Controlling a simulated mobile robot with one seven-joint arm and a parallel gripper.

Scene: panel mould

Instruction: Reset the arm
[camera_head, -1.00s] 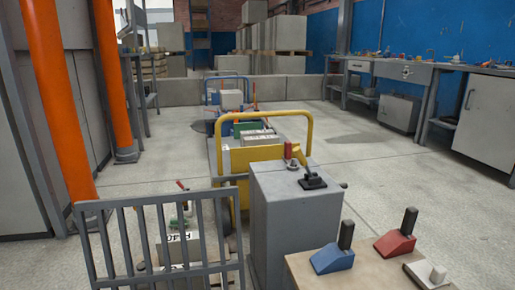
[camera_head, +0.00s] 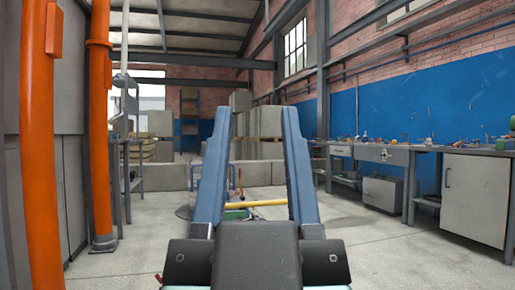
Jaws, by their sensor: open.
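My gripper (camera_head: 254,125) stands in the middle of the head view, close to the camera. Its two long blue-grey fingers point up and away from a dark grey body. The fingers are wide apart with nothing between them. The gripper hides most of the floor straight ahead. A yellow bar (camera_head: 256,203) shows low between the fingers, farther off.
A workbench (camera_head: 420,149) with small tools and a grey cabinet (camera_head: 474,198) line the blue wall at right. Orange pipes (camera_head: 41,140) stand at left. Concrete blocks are stacked at the back. Open floor (camera_head: 374,240) lies to the right of my gripper.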

